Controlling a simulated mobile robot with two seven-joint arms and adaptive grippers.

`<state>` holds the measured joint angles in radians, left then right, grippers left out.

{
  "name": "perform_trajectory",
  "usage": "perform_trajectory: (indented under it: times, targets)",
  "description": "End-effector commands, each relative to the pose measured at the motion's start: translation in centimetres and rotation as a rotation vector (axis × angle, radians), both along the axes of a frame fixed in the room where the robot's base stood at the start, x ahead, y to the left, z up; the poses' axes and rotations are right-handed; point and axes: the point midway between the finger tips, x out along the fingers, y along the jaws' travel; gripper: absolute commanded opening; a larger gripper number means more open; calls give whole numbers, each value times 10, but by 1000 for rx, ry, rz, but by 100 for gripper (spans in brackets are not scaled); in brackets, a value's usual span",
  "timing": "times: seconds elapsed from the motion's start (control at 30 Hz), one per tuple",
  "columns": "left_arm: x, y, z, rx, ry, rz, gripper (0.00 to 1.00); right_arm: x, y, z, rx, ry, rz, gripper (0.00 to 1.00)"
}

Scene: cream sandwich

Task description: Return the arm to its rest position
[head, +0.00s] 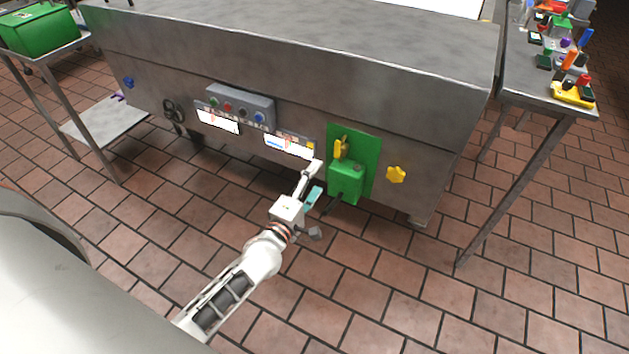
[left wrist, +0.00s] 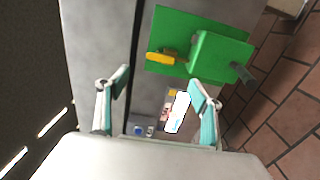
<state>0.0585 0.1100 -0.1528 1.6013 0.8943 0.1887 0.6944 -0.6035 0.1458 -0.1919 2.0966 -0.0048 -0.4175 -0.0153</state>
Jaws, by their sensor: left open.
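My left gripper (head: 314,182) is in front of the steel machine (head: 300,50), just left of and below the green switch box (head: 346,180) on its front. In the left wrist view my left gripper (left wrist: 158,95) is open, with its two teal-padded fingers spread and nothing between them. The green box (left wrist: 215,55) and its yellow lever (left wrist: 162,58) lie beyond the fingertips. The lever also shows upright in the head view (head: 341,148). I cannot tell from these views how far the fingers are from the machine front. My right gripper does not show.
A grey button panel (head: 240,104), lit displays (head: 288,146) and a yellow knob (head: 396,174) are on the machine front. A side table (head: 520,90) with coloured items stands right; a table with a green bin (head: 38,30) stands left. The tiled floor (head: 400,290) in front is clear.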

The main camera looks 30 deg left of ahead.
Motion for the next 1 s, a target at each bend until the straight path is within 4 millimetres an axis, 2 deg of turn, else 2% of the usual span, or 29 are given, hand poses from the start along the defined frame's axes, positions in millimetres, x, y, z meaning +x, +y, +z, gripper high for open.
perform_trajectory:
  times: [0.33, 0.47, 0.57, 0.73, 0.9, 1.0]
  targets:
    - [0, 0, 0, 4, 1, -1, 66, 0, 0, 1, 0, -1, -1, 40]
    - [-16, -10, 1, 107, 15, -34, 66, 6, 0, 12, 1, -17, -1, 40]
    - [-47, -28, -2, 318, 45, -103, 66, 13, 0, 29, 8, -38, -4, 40]
    - [-132, -60, -22, 837, 118, -286, 66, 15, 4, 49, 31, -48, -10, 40]
    - [-220, -71, -44, 1315, 181, -484, 66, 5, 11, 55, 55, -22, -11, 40]
    - [-260, -70, -52, 1519, 204, -580, 66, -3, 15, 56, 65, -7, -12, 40]
